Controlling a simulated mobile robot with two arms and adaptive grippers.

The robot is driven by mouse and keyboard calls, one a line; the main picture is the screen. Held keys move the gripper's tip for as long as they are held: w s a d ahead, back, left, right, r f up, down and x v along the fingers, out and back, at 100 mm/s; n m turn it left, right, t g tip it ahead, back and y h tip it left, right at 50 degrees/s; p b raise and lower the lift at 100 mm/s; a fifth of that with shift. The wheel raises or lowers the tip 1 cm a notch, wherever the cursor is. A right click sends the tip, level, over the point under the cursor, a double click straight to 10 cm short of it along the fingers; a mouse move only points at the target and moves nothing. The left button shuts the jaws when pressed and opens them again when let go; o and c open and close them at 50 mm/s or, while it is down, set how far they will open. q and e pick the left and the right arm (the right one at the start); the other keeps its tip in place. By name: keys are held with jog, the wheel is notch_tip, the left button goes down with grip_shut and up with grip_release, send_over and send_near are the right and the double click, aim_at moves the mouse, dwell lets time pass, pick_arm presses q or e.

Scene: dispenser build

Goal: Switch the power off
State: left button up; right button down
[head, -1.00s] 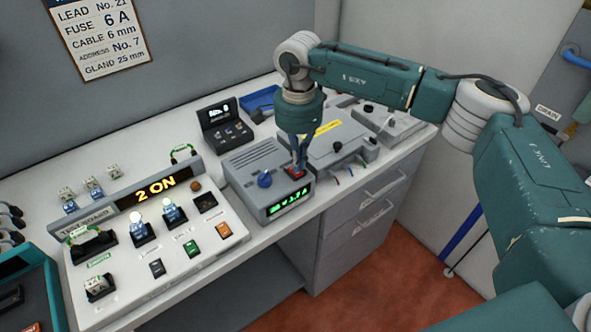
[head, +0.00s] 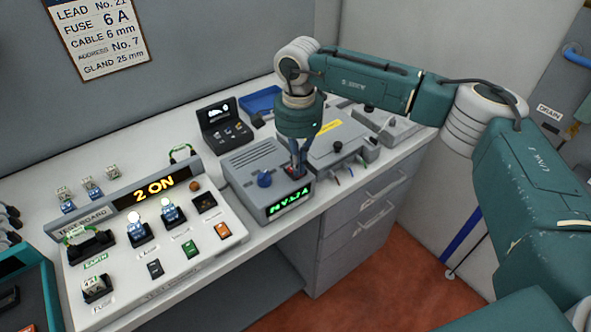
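The grey power supply box (head: 250,190) stands on the bench with a blue knob (head: 264,179) and a green lit display (head: 287,202) whose text is hard to read. A red switch (head: 291,172) sits on its top at the right and looks dark red. My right gripper (head: 297,171) points down onto this switch, its fingertips together and touching or just above it, partly hiding it. It holds nothing that I can see. The test board (head: 135,270) reads "2 ON", and two lamps (head: 167,203) on it glow white. My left gripper is not in view.
A grey box with a yellow label (head: 325,128) stands right of the power supply, with short wires at its front. A small black device (head: 223,122) and a blue tray (head: 261,100) are behind. A teal case (head: 40,290) is at the lower left.

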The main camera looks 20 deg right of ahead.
jog(key=shift+f, duration=0.25)
jog(key=shift+s, duration=0.1)
jog(key=shift+r+p, duration=0.35)
jog(key=shift+r, duration=0.45)
jog(key=shift+r+p, duration=1.25)
jog(key=shift+r, duration=1.5)
jog(key=shift+f, duration=0.1)
